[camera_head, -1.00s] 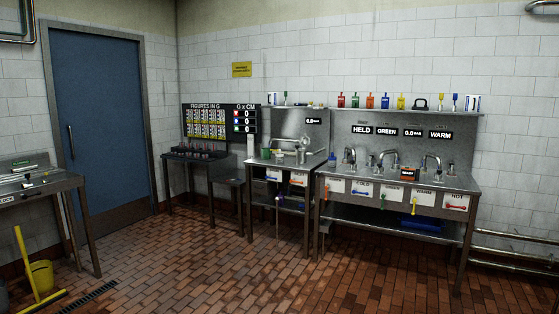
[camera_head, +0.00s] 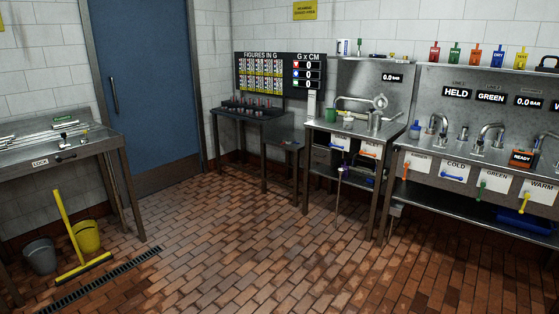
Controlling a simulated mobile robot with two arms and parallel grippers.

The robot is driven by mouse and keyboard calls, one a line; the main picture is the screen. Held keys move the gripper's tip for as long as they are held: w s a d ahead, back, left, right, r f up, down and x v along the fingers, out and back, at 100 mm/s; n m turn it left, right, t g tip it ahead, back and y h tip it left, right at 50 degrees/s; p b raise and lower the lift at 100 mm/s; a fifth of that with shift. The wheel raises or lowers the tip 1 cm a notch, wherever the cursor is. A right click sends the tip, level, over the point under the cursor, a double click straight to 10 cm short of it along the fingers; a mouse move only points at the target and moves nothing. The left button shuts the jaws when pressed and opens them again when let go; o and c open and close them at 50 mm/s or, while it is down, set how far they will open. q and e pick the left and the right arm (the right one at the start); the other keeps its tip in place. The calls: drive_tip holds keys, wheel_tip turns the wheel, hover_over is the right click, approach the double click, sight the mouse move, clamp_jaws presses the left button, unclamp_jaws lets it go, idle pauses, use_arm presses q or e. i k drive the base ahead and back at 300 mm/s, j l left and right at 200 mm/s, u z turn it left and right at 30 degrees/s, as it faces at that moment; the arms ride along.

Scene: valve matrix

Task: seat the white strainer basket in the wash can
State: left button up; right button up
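On the small middle steel bench stand a green cup (camera_head: 330,115), a small pale cup-like thing (camera_head: 347,121) and a metal can (camera_head: 374,121). A round pale disc-like thing (camera_head: 380,101) shows just above the can, close to the tap (camera_head: 350,100). The pale cup-like thing may be the white strainer basket and the metal can may be the wash can, but both are too small to tell. The pale cup-like thing and the can stand apart. Neither of my grippers is in view.
The middle bench (camera_head: 395,128) stands between a low dark bench (camera_head: 225,112) and a long sink bench (camera_head: 470,160) with taps and labelled levers. A left bench (camera_head: 95,150), yellow bucket (camera_head: 87,236), grey bucket (camera_head: 40,256) and yellow squeegee (camera_head: 85,268) flank the open tiled floor (camera_head: 250,240).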

sight(331, 116)
drive_tip(key=i, duration=3.2)
drive_tip(key=i+z, duration=0.2)
drive_tip(key=i, duration=0.3)
drive_tip(key=i+j+z, duration=0.15)
drive_tip(key=i, duration=0.35)
drive_tip(key=i+j+z, duration=0.2)
drive_tip(key=i, duration=0.3)
drive_tip(key=i+j+z, duration=0.15)
drive_tip(key=i+j, duration=0.2)
drive_tip(key=i, duration=0.1)
